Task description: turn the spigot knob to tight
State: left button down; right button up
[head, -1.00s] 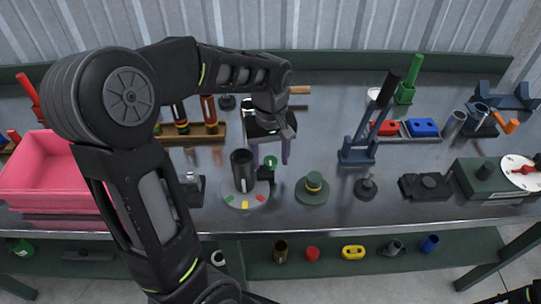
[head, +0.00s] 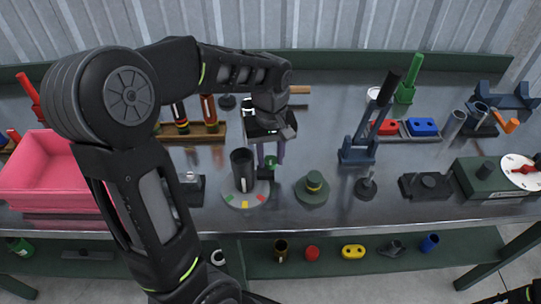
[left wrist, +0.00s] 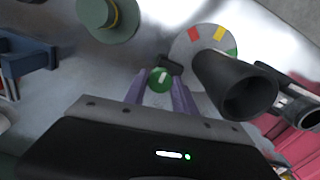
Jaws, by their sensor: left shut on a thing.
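The spigot is a dark upright cylinder (head: 241,168) on a grey round base (head: 237,202) with green, yellow and red patches; the left wrist view shows it as well (left wrist: 235,85). Its green knob (head: 270,161) sits on the side, on a short dark stub, and has a white mark in the left wrist view (left wrist: 160,78). My left gripper (head: 271,158) has its purple-grey fingers on either side of the knob and is shut on it. Which patch the knob's mark matches, I cannot tell.
A green stepped disc (head: 312,190) stands just right of the spigot. A dark block with a clear part (head: 191,188) stands to its left, a pink bin (head: 40,180) farther left. A blue lever stand (head: 358,150) is right. The bench's front edge (head: 330,228) lies close in front.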

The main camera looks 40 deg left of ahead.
pick_arm(q)
jog(key=shift+m, duration=0.3)
jog(key=m, duration=0.8)
jog(key=shift+m, duration=0.3)
jog(key=m, duration=0.4)
jog(key=shift+m, duration=2.4)
jog(key=c, duration=1)
grip_release()
jog(key=shift+r, duration=0.1)
